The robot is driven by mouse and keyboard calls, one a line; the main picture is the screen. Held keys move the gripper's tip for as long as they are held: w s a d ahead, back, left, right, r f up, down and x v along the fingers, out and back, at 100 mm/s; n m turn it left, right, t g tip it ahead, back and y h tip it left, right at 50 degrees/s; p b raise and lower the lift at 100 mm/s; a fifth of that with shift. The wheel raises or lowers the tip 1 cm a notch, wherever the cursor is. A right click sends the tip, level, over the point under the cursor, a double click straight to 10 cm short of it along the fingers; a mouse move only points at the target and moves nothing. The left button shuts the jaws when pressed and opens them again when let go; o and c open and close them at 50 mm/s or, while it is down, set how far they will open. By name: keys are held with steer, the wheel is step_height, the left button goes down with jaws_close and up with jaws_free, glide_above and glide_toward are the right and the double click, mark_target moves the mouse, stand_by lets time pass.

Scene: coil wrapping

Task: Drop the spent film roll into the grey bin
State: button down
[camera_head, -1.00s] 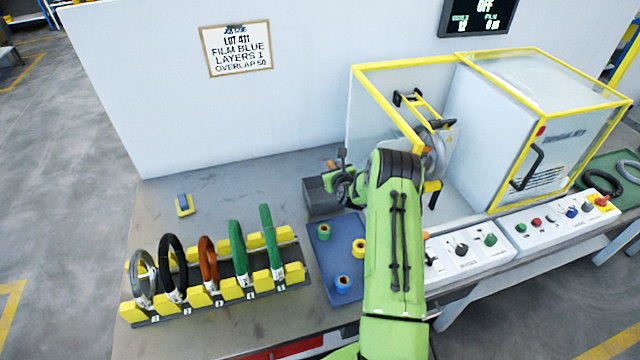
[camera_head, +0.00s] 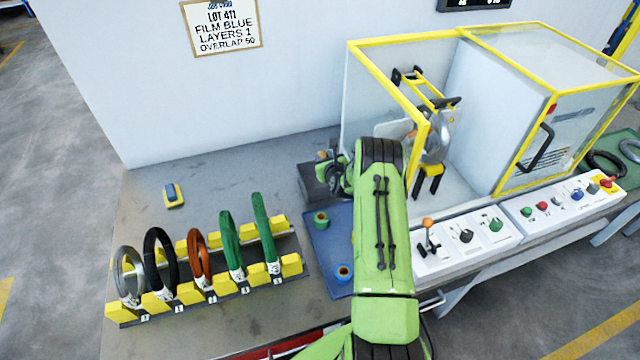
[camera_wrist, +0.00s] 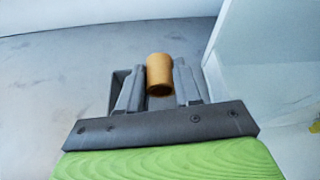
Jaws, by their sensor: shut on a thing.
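The spent film roll (camera_wrist: 160,74) is a small orange-brown tube. My gripper (camera_wrist: 160,82) is shut on it, one finger on each side, in the wrist view. In the head view the roll (camera_head: 322,156) shows as a small orange-brown spot at the far left of my gripper (camera_head: 330,166). The grey bin (camera_head: 312,184) is a dark grey box on the table behind the blue mat, partly hidden by my gripper and arm. In the wrist view its edge (camera_wrist: 121,82) shows to the left of and beyond the fingers. The roll is above or close to the bin; the exact height is unclear.
A blue mat (camera_head: 325,238) holds a green roll (camera_head: 321,219) and a blue roll (camera_head: 344,272). A rack (camera_head: 200,302) with several coils stands front left. A yellow-framed machine (camera_head: 432,120) stands right of my arm. The back-left table is mostly clear.

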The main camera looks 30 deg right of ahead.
steer(key=c, duration=0.7)
jaws_free()
steer(key=b+v, duration=0.1)
steer(key=v, duration=1.4)
steer(key=shift+s+r+b, duration=0.25)
steer(key=shift+s+b, duration=0.05)
steer(key=shift+b, duration=0.05)
steer(key=shift+a, duration=0.1)
